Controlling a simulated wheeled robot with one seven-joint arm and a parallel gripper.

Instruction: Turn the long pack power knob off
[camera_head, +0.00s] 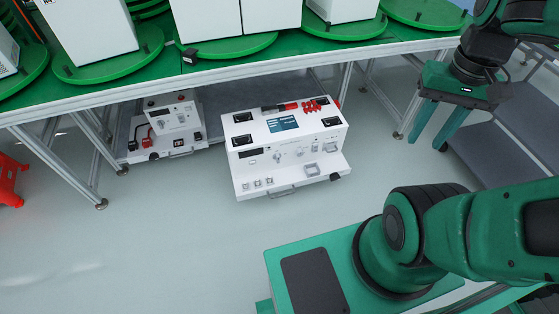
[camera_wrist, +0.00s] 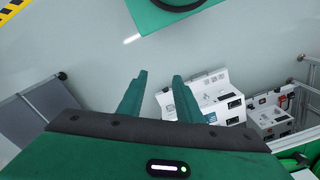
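The long white pack (camera_head: 240,172) stands on the floor in front of the table in the head view. Its front panel has a dark display, small round knobs (camera_head: 300,152) and switches. These are too small to tell which is the power knob or how it is set. The pack also shows in the wrist view (camera_wrist: 207,97), beyond the fingertips and to their right. My gripper (camera_head: 434,138) is raised to the right of the pack, fingers pointing down, apart from it. In the wrist view my gripper (camera_wrist: 160,77) is open with nothing between the fingers.
A smaller white pack (camera_head: 170,118) stands left of the long one, under the green-topped table (camera_head: 295,62). Table legs (camera_head: 82,178) flank the packs. A grey shelf cart (camera_head: 505,150) stands at the right. Floor (camera_head: 170,230) before the packs is clear.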

